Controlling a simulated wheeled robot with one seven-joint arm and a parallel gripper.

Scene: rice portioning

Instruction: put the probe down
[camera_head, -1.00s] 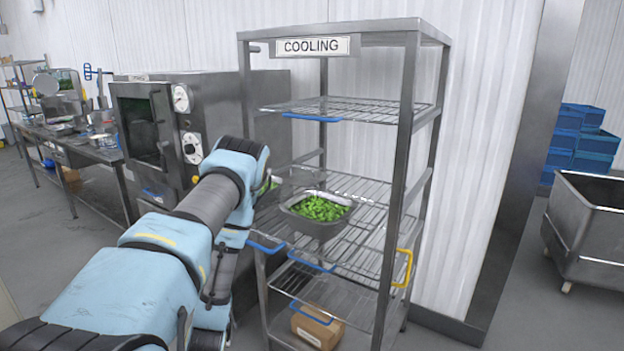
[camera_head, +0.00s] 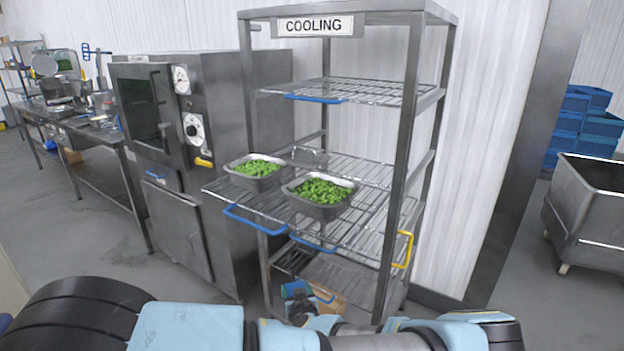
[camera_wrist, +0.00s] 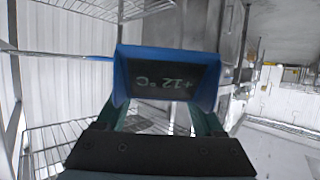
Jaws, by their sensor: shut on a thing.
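The probe (camera_wrist: 166,62) is a blue-framed device with a dark display reading +12 °C, upside down in the wrist view. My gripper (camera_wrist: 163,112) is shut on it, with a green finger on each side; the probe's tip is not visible. In the head view my arm lies across the bottom edge, and the grip on the probe cannot be made out clearly there. Two steel pans of green vegetables, a left pan (camera_head: 257,184) and a right pan (camera_head: 318,212), stand side by side on the middle shelf of the cooling rack (camera_head: 399,165).
A steel oven cabinet (camera_head: 225,130) stands left of the rack, with a worktable (camera_head: 75,142) beyond it. A cardboard box (camera_head: 328,298) sits low in the rack. The upper rack shelf (camera_head: 355,91) is empty. A steel bin (camera_head: 590,215) stands at the right.

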